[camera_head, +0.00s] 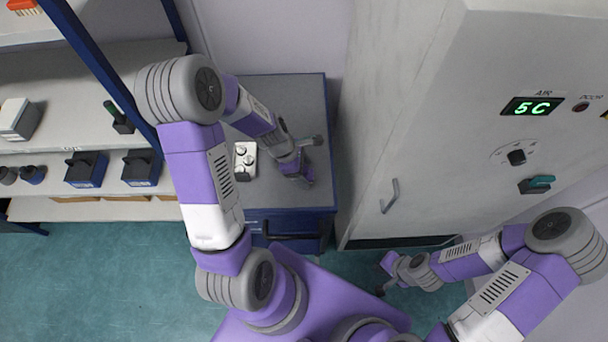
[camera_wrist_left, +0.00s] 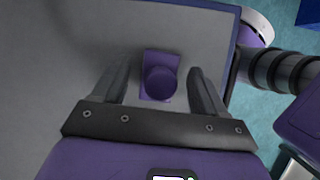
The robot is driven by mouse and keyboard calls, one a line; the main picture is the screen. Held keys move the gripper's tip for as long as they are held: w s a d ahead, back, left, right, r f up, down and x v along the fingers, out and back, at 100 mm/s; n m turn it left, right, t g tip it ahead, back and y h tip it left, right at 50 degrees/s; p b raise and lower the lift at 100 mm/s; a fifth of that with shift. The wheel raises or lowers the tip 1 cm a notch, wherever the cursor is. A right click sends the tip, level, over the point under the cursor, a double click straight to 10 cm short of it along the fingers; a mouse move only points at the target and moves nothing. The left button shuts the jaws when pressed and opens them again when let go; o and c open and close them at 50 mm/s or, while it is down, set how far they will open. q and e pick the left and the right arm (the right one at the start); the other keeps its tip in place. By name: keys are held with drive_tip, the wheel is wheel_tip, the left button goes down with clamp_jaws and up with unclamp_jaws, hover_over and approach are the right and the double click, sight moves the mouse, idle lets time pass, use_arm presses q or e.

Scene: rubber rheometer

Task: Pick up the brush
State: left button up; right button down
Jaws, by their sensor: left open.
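A small purple object with a round upright knob, which looks like the brush (camera_wrist_left: 160,83), stands on the grey top of the blue cabinet in the left wrist view. My left gripper (camera_wrist_left: 158,72) is open, with one finger on each side of it, apart from it as far as I can see. In the head view my left gripper (camera_head: 300,173) is low over the cabinet top (camera_head: 293,95), and I cannot clearly separate the brush from it there. My right gripper (camera_head: 387,274) hangs near the floor in front of the large grey machine; its fingers are too small to read.
A white tray with round parts (camera_head: 245,160) sits on the cabinet top, left of my left gripper. The large grey machine (camera_head: 415,120) stands close on the right. Shelves (camera_head: 65,140) with several dark blue boxes stand on the left.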

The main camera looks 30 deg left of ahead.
use_arm(q)
drive_tip(key=c, duration=1.2)
wheel_tip(320, 180, up, 10)
drive_tip(key=p, duration=0.4)
